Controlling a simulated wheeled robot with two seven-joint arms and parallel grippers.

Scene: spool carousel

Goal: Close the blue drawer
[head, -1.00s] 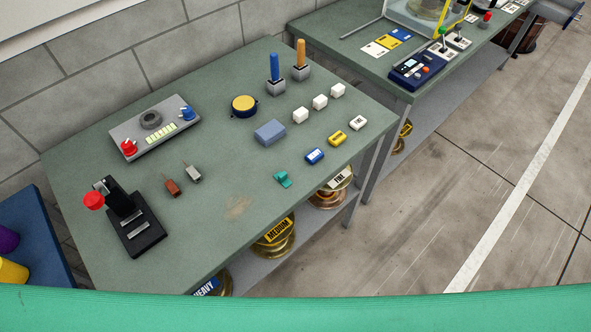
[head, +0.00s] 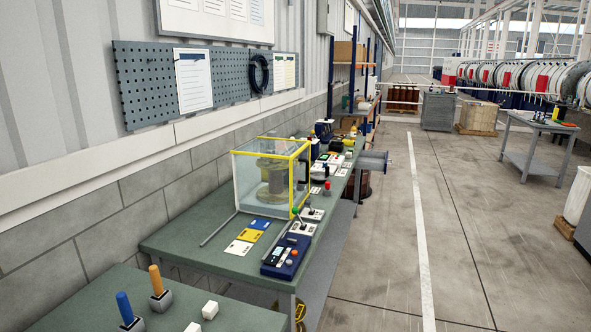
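I cannot make out a blue drawer in the head view. Neither of my grippers is in view. Whether that rack holds a drawer is too small to tell.
The near green bench (head: 75,305) carries a blue-handled switch (head: 125,310) and an orange-handled one (head: 159,290). The middle bench (head: 185,236) holds a yellow-framed clear case (head: 270,180) with a spool inside. A grey cabinet (head: 437,110) stands far back.

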